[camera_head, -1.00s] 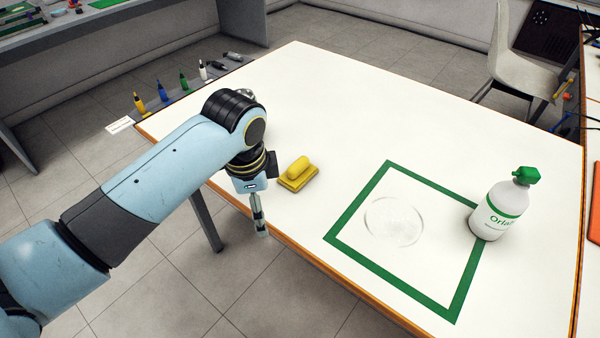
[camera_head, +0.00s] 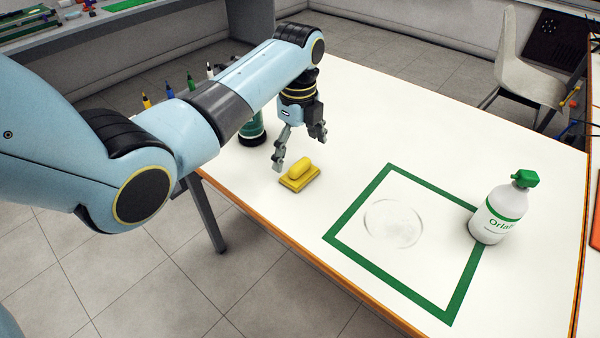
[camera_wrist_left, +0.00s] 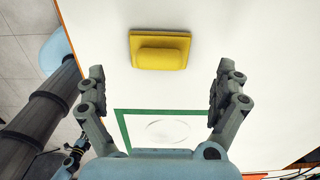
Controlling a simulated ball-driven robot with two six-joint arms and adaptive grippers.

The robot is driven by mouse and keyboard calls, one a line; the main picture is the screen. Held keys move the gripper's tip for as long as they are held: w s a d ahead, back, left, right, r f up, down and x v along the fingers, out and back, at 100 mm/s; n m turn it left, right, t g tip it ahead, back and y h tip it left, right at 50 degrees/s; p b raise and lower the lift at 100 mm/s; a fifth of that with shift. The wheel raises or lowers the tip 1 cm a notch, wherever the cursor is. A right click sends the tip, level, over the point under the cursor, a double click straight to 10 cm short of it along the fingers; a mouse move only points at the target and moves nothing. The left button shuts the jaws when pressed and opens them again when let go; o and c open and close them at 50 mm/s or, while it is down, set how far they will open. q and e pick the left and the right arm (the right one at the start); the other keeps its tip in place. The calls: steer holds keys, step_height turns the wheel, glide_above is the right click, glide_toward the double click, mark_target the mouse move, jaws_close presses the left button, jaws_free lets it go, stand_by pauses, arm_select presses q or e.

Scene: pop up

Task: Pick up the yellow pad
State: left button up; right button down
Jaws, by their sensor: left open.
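The yellow pad (camera_head: 300,176) lies flat on the white table, near its left edge, with a raised rounded grip on top. My left gripper (camera_head: 298,148) is open and empty, held above the table just behind the pad in the head view. In the left wrist view the pad (camera_wrist_left: 160,51) is at the top middle, beyond the two spread fingers of the left gripper (camera_wrist_left: 160,88) and apart from them. My right gripper is not seen in the head view.
A green square outline (camera_head: 338,228) on the table surrounds a clear round patch (camera_head: 393,223). A white bottle with a green cap (camera_head: 497,212) stands at its right side. Several markers (camera_head: 168,90) stand at the table's far left. The table's back middle is clear.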

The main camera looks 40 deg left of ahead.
mark_target(300, 163)
arm_select(q)
steer(key=f, duration=0.5)
steer(key=shift+d+f+b, duration=0.15)
steer(key=shift+d+b, duration=0.05)
steer(key=shift+b, duration=0.15)
steer(key=shift+c, duration=0.3)
steer(key=c, duration=1.1)
